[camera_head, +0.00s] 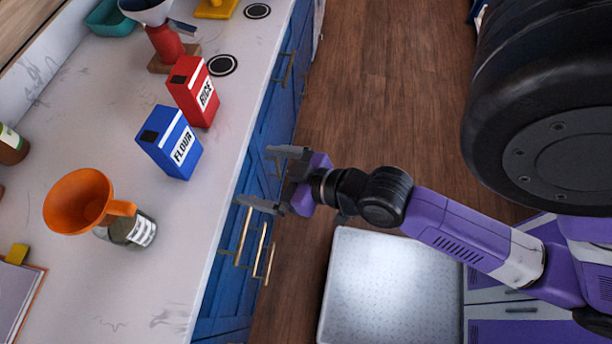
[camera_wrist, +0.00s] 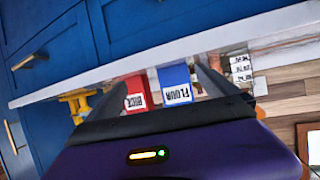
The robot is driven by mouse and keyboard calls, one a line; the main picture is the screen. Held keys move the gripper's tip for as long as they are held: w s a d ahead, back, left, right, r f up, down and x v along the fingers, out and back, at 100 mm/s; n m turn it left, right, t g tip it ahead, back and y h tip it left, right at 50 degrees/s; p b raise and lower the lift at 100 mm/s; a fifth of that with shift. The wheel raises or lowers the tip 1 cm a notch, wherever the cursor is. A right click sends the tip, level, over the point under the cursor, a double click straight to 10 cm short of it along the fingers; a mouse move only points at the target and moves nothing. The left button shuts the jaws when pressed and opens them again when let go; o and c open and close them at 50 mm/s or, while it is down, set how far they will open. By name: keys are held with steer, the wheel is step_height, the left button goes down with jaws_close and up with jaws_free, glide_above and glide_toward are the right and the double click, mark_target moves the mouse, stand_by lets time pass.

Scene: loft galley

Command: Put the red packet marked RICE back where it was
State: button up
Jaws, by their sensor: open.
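The red packet marked RICE (camera_head: 193,92) stands upright on the pale marbled counter (camera_head: 150,268), just behind the blue packet marked FLOUR (camera_head: 170,142). In the wrist view the red packet (camera_wrist: 135,92) and the blue packet (camera_wrist: 175,84) show side by side beyond my gripper's fingers. My gripper (camera_head: 264,178) is open and empty, in front of the counter's front edge over the blue drawers. It is apart from both packets. Two black rings ring dark discs on the counter: a near ring mark (camera_head: 221,65) beside the red packet and a far ring mark (camera_head: 257,11).
An orange funnel (camera_head: 78,200) sits on a glass jar (camera_head: 139,230) nearer on the counter. A red bottle with a white funnel (camera_head: 165,44) stands on a wooden block behind the red packet. Drawer handles (camera_head: 256,245) stick out below the counter edge.

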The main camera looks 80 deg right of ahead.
steer(key=s+a+r+n+t+y, duration=0.1)
steer(key=s+a+r+n+y, duration=0.1)
steer(key=s+a+r, duration=0.3)
steer(key=s+a, duration=0.3)
steer(key=s, duration=0.2)
steer(key=shift+a+r+t+y, duration=0.3)
steer(key=shift+a+t+y, duration=0.1)
